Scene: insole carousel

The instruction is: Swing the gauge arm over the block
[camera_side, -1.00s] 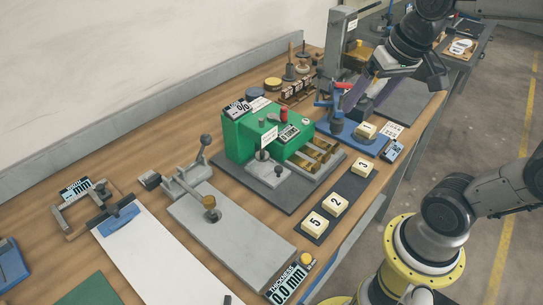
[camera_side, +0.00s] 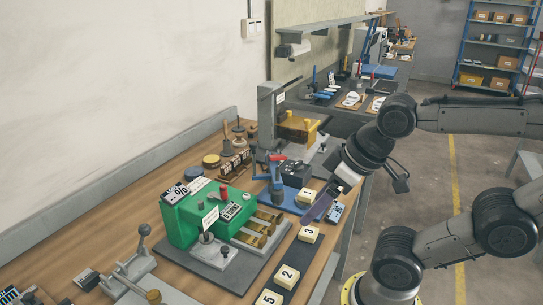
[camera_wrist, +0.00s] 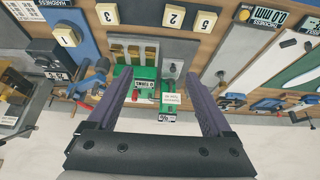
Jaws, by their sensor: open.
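The block marked 1 (camera_side: 306,197) sits on a blue base plate (camera_side: 290,206); it also shows at upper left in the wrist view (camera_wrist: 66,36). A gauge arm in blue (camera_side: 277,183), with a red part on top, stands on the same plate to the left of the block, apart from it.
The green device (camera_side: 190,218) stands in front of the blue plate. Blocks marked 3 (camera_side: 308,234), 2 (camera_side: 287,276) and 5 (camera_side: 268,299) lie in a row at the table edge. A dark box (camera_side: 296,172) stands behind the gauge arm. The floor right of the bench is open.

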